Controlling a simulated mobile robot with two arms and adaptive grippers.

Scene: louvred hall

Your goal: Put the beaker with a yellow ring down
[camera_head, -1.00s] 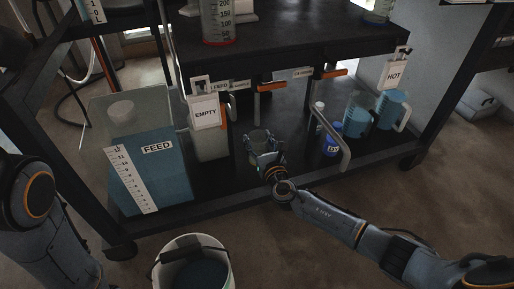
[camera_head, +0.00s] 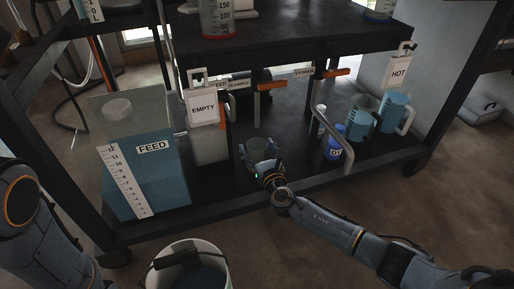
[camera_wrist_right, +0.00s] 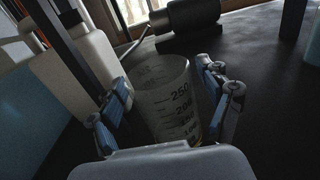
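The clear beaker (camera_head: 257,146) stands upright on the dark lower shelf (camera_head: 225,190), between the fingers of my right gripper (camera_head: 262,153). In the right wrist view the beaker (camera_wrist_right: 165,95) shows printed graduations, and a trace of yellow is at its base; the rest of the base is hidden. The right gripper (camera_wrist_right: 170,98) is open around it, with a visible gap on the right side. My left gripper is out of view; only my left arm shows at the left edge.
The blue-filled FEED tank (camera_head: 150,178) and the container tagged EMPTY (camera_head: 208,148) stand left of the beaker. A blue-labelled bottle (camera_head: 334,143) and blue-filled jugs (camera_head: 394,113) stand right. Orange-handled valves (camera_head: 272,86) hang above. A bucket (camera_head: 190,276) is on the floor.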

